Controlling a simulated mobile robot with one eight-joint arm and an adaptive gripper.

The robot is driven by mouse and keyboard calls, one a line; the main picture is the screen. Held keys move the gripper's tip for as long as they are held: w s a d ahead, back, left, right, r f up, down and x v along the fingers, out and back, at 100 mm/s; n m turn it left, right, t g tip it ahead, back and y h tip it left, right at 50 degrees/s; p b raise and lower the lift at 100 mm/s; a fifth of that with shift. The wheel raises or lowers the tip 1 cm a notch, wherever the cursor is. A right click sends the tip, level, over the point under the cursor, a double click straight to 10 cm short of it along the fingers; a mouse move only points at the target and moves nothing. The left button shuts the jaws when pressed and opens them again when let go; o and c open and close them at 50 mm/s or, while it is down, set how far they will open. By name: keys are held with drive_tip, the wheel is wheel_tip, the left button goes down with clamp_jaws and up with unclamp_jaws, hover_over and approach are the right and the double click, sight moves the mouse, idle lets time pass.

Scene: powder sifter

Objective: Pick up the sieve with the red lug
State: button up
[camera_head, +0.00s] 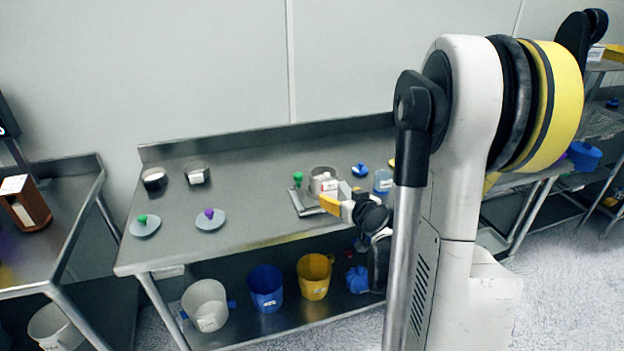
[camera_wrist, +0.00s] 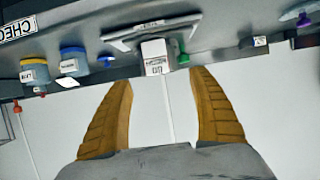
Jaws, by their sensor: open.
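My gripper (camera_head: 330,201) is open, near the front right of a flat metal stand on the middle table. In the wrist view its two yellow fingers (camera_wrist: 163,82) are spread with nothing between them. A grey cylinder (camera_head: 322,176) sits on that stand, partly behind my gripper; I cannot tell if it is a sieve. Two short round vessels stand at the back left: a dark-filled one (camera_head: 154,179) and a grey one (camera_head: 197,173). I cannot make out a red lug on any of these. A small red item (camera_wrist: 17,106) shows at the wrist view's left edge, too small to identify.
Round lids with a green knob (camera_head: 143,218) and a purple knob (camera_head: 209,213) lie at the table's front left. A blue container (camera_head: 383,181) stands right of the stand. White, blue and yellow buckets sit on the lower shelf (camera_head: 235,334). The tabletop's front middle is clear.

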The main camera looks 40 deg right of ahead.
sight(331, 187)
drive_tip(key=b+x, duration=0.1)
drive_tip(key=x, duration=0.4)
drive_tip(key=shift+f, duration=0.15)
drive_tip(key=b+x, duration=0.1)
drive_tip(key=x, duration=0.1)
drive_tip(key=b+x, duration=0.1)
drive_tip(key=x, duration=0.2)
drive_tip(key=shift+w+d+b, duration=0.2)
drive_tip(key=shift+d+b, duration=0.1)
drive_tip(key=shift+d, duration=0.15)
drive_tip(key=c, duration=1.4)
